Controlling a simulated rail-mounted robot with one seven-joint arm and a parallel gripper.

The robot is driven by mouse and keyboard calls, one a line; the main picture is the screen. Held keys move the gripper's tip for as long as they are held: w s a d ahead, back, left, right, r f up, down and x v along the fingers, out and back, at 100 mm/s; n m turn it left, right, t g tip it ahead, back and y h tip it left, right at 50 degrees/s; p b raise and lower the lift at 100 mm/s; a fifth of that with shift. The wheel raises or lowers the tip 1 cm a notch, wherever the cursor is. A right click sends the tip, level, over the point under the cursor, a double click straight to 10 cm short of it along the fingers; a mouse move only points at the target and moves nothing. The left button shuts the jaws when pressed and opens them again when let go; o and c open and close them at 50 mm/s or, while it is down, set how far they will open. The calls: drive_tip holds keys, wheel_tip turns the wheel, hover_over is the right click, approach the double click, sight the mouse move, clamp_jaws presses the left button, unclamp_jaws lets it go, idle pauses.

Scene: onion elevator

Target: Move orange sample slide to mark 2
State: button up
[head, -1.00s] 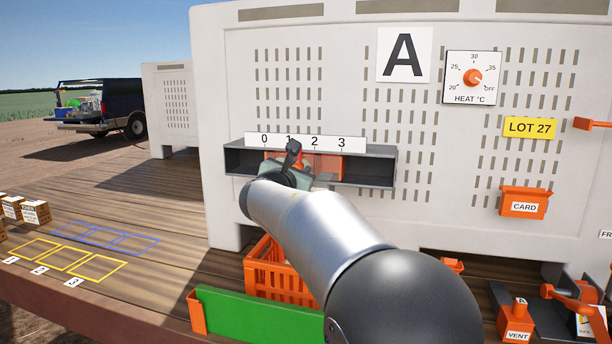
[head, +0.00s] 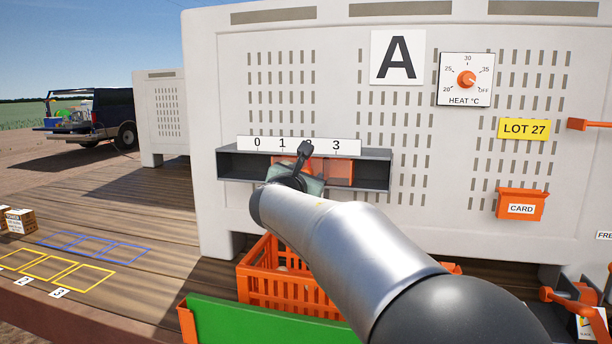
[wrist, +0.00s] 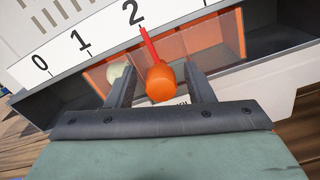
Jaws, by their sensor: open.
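The orange sample slide (wrist: 215,38) is a see-through orange panel in a grey slot below a scale strip (wrist: 85,45). Its orange knob (wrist: 160,84) carries a red pointer (wrist: 149,45), whose tip is at or very near the tick under mark 2 (wrist: 131,12). My gripper (wrist: 160,78) is open, with one finger on each side of the knob; small gaps show on both sides. In the head view my gripper (head: 297,172) is in front of the slot and covers mark 2 and the knob. The slide (head: 340,172) shows to its right.
The grey slot housing (head: 375,172) surrounds the slide on the white panel (head: 215,110). A pale round object (wrist: 115,70) shows by the left finger. An orange crate (head: 262,290) and a green board (head: 250,322) lie below my arm. A card holder (head: 521,205) is at the right.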

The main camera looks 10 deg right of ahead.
drive_tip(key=b+v, duration=0.3)
drive_tip(key=v, duration=1.4)
drive_tip(key=shift+b, duration=0.3)
drive_tip(key=shift+d, duration=0.1)
